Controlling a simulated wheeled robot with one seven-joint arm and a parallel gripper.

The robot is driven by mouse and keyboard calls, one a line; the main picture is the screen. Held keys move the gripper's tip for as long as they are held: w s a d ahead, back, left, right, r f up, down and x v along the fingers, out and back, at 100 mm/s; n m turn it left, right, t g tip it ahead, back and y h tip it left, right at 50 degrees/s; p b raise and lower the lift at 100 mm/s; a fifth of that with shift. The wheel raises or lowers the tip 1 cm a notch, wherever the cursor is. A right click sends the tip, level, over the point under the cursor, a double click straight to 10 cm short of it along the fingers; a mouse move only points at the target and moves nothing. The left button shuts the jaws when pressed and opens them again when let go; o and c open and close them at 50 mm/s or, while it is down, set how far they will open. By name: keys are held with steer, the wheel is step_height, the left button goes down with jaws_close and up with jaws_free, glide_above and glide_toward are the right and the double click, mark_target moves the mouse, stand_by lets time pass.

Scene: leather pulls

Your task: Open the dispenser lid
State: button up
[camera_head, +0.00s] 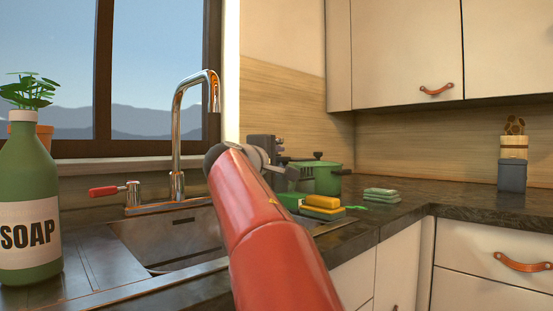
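A green bottle (28,205) labelled SOAP stands upright at the left with its white cap (21,115) on. I cannot tell for sure which of these is the dispenser, and no open lid shows. My red arm reaches from the bottom middle towards the back of the counter.
A sink (180,240) with a chrome tap (177,130) and red-handled lever (103,190) lies left of my arm. A green pot (328,178), yellow sponges (322,207) and green sponges (381,195) are to the right. A dark container (512,175) stands far right. The right counter is mostly clear.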

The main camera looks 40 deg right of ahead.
steer(key=shift+c, duration=0.4)
jaws_close()
